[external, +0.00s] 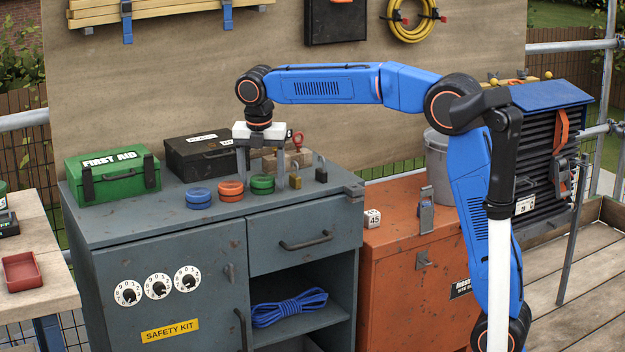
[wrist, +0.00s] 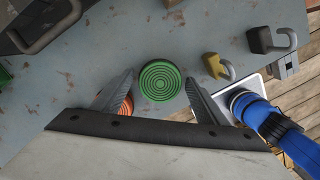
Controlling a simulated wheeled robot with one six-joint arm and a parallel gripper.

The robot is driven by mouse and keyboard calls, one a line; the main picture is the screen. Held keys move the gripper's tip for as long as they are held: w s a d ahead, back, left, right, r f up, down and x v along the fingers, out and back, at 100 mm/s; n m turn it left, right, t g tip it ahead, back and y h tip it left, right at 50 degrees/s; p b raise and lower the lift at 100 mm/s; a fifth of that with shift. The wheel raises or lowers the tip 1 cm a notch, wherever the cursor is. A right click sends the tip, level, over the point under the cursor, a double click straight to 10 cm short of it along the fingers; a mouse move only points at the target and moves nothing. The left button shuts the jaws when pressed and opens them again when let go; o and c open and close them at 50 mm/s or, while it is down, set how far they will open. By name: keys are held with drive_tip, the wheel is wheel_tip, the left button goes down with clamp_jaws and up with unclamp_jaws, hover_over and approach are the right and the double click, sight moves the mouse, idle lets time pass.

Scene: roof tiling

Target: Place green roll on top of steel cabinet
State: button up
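The green roll (external: 262,184) lies flat on the grey-blue steel cabinet (external: 130,228), near the front edge of its top. My gripper (external: 262,180) is just over it, pointing down, with its fingers spread. In the wrist view the green roll (wrist: 160,82) shows as ringed circles between the two fingertips (wrist: 159,76), with a gap on each side. The fingers do not appear to touch it. An orange roll (external: 230,190) and a blue roll (external: 199,198) lie in a row to its left.
A green first aid box (external: 112,175) and a black case (external: 200,152) stand behind on the cabinet. Padlocks (external: 295,178) (external: 321,170) stand close on the right. An orange chest (external: 410,265) adjoins the cabinet. The cabinet top's front left is clear.

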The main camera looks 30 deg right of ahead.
sight(264, 180)
wheel_tip(264, 180, up, 12)
drive_tip(key=s, duration=0.1)
drive_tip(key=shift+a, duration=0.45)
drive_tip(key=shift+r, duration=0.1)
drive_tip(key=s+d+f+m+t, duration=0.1)
drive_tip(key=s+d+f+m, duration=0.1)
drive_tip(key=s+d+m, duration=0.45)
drive_tip(key=s+d+f+m+y, duration=0.1)
drive_tip(key=s+d+m, duration=0.2)
drive_tip(key=d, duration=0.7)
drive_tip(key=s+d+f+m+t, duration=0.1)
drive_tip(key=s+d+f+m, duration=0.1)
drive_tip(key=s+d+m, duration=0.45)
drive_tip(key=s+d+f+m+t, duration=0.1)
drive_tip(key=s+d+f+m, duration=0.5)
drive_tip(key=s+f, duration=0.3)
drive_tip(key=s+d+f+m, duration=0.6)
drive_tip(key=s+d+f, duration=0.1)
drive_tip(key=s+f, duration=0.2)
drive_tip(key=shift+s+d+f+t, duration=0.15)
drive_tip(key=shift+d+f+t, duration=0.2)
drive_tip(key=shift+f, duration=0.25)
